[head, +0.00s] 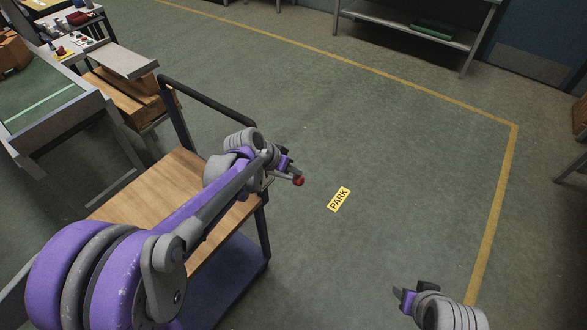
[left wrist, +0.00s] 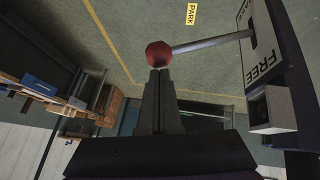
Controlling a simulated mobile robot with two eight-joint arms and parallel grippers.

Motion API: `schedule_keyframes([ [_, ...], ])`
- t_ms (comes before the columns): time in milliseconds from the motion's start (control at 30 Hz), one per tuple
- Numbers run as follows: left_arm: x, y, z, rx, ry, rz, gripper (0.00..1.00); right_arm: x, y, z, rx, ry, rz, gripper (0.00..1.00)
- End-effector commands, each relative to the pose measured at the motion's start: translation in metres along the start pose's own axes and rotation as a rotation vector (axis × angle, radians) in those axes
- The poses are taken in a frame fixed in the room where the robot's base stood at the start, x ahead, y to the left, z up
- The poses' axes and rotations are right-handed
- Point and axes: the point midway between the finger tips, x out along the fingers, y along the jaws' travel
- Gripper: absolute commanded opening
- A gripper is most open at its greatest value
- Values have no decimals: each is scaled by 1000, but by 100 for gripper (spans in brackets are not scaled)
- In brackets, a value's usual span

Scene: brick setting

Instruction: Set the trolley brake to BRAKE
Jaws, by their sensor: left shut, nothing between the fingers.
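The trolley (head: 165,185) has a wooden top and a dark tubular frame, and stands partly under my left arm. Its brake lever (left wrist: 210,41) is a grey rod with a red knob (left wrist: 158,54); the knob also shows in the head view (head: 298,181). The rod comes out of a plate (left wrist: 262,62) that reads FREE, with another marking cut off at the top. My left gripper (left wrist: 158,74) is shut and empty, its fingertips right at the knob, touching or nearly so. My right gripper (head: 403,298) is at the lower right, away from the trolley; its jaw gap is unclear.
A yellow PARK label (head: 339,199) lies on the floor right of the trolley. A yellow line (head: 495,210) borders the open floor. A workbench (head: 50,115) and wooden boxes (head: 128,95) stand at the left. A metal shelf (head: 405,32) is at the back.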

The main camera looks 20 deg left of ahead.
Motion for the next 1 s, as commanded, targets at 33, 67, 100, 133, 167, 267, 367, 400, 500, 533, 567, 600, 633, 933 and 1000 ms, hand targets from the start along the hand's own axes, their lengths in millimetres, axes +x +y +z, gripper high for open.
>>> schedule_keyframes([
  [33,1,1,1,5,-1,-5,0,1,0,1,0,-1,0,50],
  [67,2,2,2,8,0,-9,0,2,0,2,0,-1,0,50],
  [100,4,3,2,14,0,-18,0,3,0,2,0,-2,0,50],
  [133,5,4,4,20,-1,-26,0,3,0,3,0,-3,0,50],
  [167,7,5,5,27,-1,-35,0,4,0,4,0,-4,0,50],
  [267,13,9,10,57,-2,-76,0,9,0,9,0,-7,0,50],
  [367,22,14,16,96,-1,-132,0,15,0,14,0,-11,0,50],
  [400,26,16,19,115,-2,-159,0,18,0,17,0,-13,0,50],
  [500,38,20,26,165,-1,-231,0,27,0,25,0,-18,0,50],
  [533,42,21,29,180,-1,-253,0,30,0,27,0,-20,0,50],
  [567,45,22,31,196,0,-277,0,33,0,30,0,-22,0,50],
  [600,50,23,35,216,-1,-307,0,37,0,33,0,-24,0,50],
  [633,54,23,37,233,0,-331,0,40,0,35,0,-25,0,50],
  [933,86,22,58,370,1,-542,0,67,0,55,0,-37,0,50],
  [1000,91,19,62,362,1,-537,0,72,0,58,0,-38,0,50],
])
